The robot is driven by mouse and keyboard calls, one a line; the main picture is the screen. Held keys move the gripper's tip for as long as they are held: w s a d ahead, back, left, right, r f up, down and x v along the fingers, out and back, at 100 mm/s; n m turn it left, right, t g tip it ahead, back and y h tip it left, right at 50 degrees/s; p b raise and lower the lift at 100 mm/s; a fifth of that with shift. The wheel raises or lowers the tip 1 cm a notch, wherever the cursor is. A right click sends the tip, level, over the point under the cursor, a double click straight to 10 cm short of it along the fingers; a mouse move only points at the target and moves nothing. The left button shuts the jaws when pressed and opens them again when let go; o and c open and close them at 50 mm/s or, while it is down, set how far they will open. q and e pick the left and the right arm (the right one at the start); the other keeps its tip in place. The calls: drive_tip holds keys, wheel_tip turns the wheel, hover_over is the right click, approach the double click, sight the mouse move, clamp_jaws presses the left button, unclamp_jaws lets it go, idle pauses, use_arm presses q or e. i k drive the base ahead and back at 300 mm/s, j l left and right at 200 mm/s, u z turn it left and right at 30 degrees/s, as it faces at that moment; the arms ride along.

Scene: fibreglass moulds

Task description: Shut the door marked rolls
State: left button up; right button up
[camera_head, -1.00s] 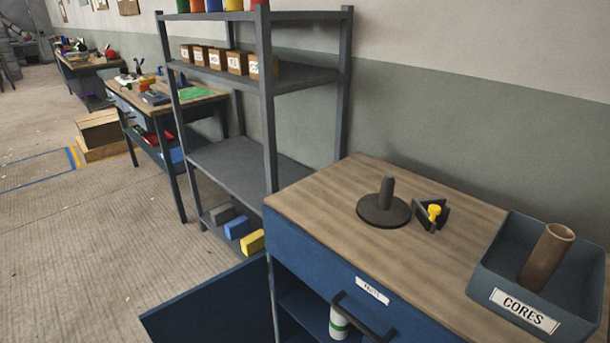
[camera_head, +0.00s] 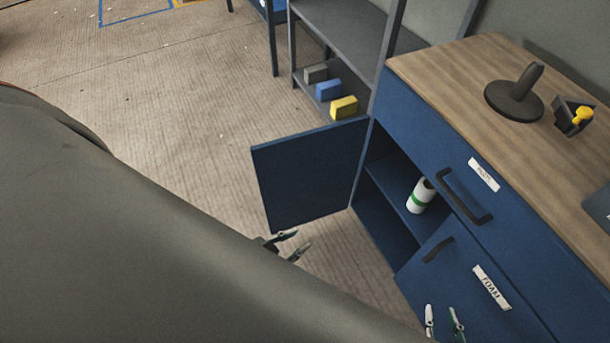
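A blue cabinet door (camera_head: 310,175) stands wide open to the left of the blue cabinet. Its visible face is plain, and no rolls label can be read on it. My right gripper (camera_head: 443,322) is open and empty at the bottom edge, in front of the door marked FOAM (camera_head: 470,280).
A drawer with a black handle (camera_head: 462,198) and a small label is above the compartment. The wooden top (camera_head: 450,70) carries a dark disc with a peg (camera_head: 515,95) and a black part with a yellow knob (camera_head: 573,115). Blocks lie on the grey rack (camera_head: 340,30).

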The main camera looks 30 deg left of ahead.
sight(304, 177)
drive_tip(key=k+j+z, duration=0.1)
drive_tip(key=j, duration=0.2)
drive_tip(key=j+z, duration=0.1)
drive_tip(key=j, duration=0.25)
drive_tip(key=k+j, duration=0.2)
drive_tip(key=j+z, duration=0.15)
drive_tip(key=j, duration=0.2)
drive_tip(key=k+j+z, duration=0.2)
drive_tip(key=j, duration=0.15)
drive_tip(key=j+z, duration=0.15)
drive_tip(key=j, duration=0.15)
drive_tip(key=j+z, duration=0.15)
drive_tip(key=j, duration=0.15)
drive_tip(key=k+j+z, duration=0.15)
drive_tip(key=j, duration=0.2)
drive_tip(key=j+z, duration=0.15)
drive_tip(key=j, duration=0.15)
drive_tip(key=k+j+z, duration=0.2)
drive_tip(key=j, duration=0.25)
drive_tip(key=j+z, duration=0.2)
drive_tip(key=j, duration=0.3)
drive_tip(key=j+z, duration=0.4)
drive_tip(key=j, duration=0.55)
drive_tip(key=i+j+z, duration=0.1)
drive_tip(key=j, duration=0.35)
drive_tip(key=i+j+z, duration=0.1)
drive_tip(key=j, duration=0.35)
drive_tip(key=k+j+z, duration=0.25)
drive_tip(key=k, duration=0.25)
drive_tip(key=j, duration=0.1)
